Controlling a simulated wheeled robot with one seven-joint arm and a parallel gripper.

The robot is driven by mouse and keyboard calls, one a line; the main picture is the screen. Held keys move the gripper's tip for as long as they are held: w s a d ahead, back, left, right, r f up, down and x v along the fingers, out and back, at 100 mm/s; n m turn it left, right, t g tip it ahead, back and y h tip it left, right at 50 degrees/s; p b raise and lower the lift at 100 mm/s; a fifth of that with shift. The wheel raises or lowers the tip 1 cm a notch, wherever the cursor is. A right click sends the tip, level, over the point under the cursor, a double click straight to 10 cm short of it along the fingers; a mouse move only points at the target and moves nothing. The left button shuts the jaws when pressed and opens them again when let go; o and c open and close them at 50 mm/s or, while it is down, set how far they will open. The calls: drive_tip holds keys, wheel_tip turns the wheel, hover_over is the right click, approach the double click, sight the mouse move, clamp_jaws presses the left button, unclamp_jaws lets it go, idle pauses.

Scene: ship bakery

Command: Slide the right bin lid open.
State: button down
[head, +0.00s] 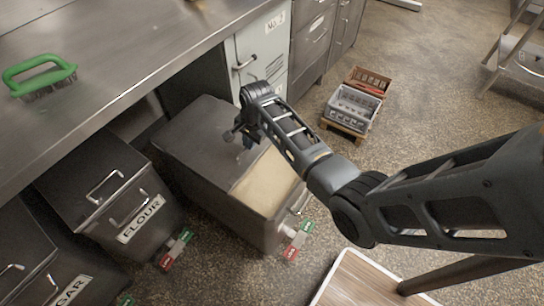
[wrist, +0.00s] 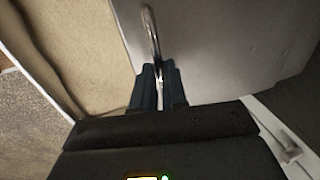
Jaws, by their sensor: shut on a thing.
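The right bin (head: 262,226) is a dark grey bin standing out on the floor. Its grey lid (head: 195,125) covers the rear part, and the front part is open, showing a pale tan fill (head: 268,182). My gripper (head: 246,140) is at the lid's front edge. In the wrist view the fingers (wrist: 159,78) are shut on the lid's metal handle (wrist: 151,32), with the lid (wrist: 215,45) on the right and the tan fill (wrist: 75,40) on the left. In the head view my gripper hides the handle.
The flour bin (head: 110,190) and another bin (head: 30,255) stand to the left, below the steel counter (head: 110,60) with a green brush (head: 40,75). A grey cabinet (head: 262,50) is behind. Crates (head: 352,108) sit on the floor beyond. A wood-topped surface (head: 365,280) is at the front.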

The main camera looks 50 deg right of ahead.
drive_tip(key=w+b, duration=0.3)
drive_tip(key=w, duration=0.6)
drive_tip(key=shift+a+b, duration=0.15)
drive_tip(key=shift+b, duration=0.25)
drive_tip(key=c, duration=1.2)
unclamp_jaws()
drive_tip(key=shift+o, duration=0.2)
wheel_tip(320, 180, up, 8)
drive_tip(key=s+p, duration=0.1)
drive_tip(key=shift+s+f, duration=0.2)
drive_tip(key=shift+s, duration=0.1)
